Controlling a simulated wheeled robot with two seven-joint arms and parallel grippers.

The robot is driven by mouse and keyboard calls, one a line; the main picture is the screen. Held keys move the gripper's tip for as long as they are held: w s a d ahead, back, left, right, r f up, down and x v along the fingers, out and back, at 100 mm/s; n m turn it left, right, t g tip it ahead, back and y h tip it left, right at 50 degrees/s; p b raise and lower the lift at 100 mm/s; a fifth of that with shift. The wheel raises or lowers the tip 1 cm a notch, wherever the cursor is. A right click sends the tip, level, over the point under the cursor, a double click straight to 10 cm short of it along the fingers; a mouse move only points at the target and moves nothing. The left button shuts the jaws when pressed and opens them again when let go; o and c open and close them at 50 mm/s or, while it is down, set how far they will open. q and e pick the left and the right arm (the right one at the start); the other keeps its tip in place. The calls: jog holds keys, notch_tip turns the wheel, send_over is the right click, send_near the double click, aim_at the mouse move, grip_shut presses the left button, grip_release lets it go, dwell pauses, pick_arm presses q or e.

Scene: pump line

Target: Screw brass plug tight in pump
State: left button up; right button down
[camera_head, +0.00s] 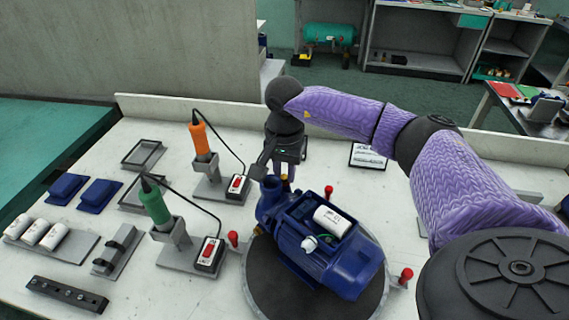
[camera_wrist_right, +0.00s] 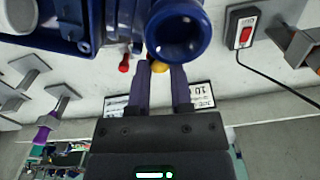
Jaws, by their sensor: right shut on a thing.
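The blue pump (camera_head: 322,255) lies on a dark round turntable (camera_head: 262,275). Its open round flange (camera_wrist_right: 178,32) fills the top of the right wrist view. My right gripper (camera_head: 286,180) reaches down at the pump's far end, close to the flange. In the wrist view its fingers (camera_wrist_right: 161,72) are shut on the brass plug (camera_wrist_right: 160,66), a small yellow piece between the fingertips beside the flange. The flange partly hides the plug, so I cannot tell how deep it sits in the pump. My left gripper is not in view.
An orange-handled driver (camera_head: 200,137) and a green-handled driver (camera_head: 155,203) stand in holders left of the pump, with cables to switch boxes. Red knobs (camera_head: 328,191) stand around the turntable. Blue parts (camera_head: 98,195), white cylinders (camera_head: 53,237) and trays (camera_head: 142,154) fill the table's left side.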

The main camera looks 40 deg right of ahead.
jog(key=m+p, duration=0.1)
jog(key=m, duration=0.1)
jog(key=shift+s+m, duration=0.1)
jog(key=shift+m, duration=0.2)
jog(key=shift+f+m, duration=0.15)
jog(key=shift+m, duration=0.25)
jog(key=shift+r+m+p, duration=0.2)
jog(key=shift+m+p, duration=0.45)
jog(key=shift+m, duration=0.45)
jog(key=shift+f+m, duration=0.1)
jog(key=shift+m, duration=0.5)
jog(key=shift+f, duration=0.1)
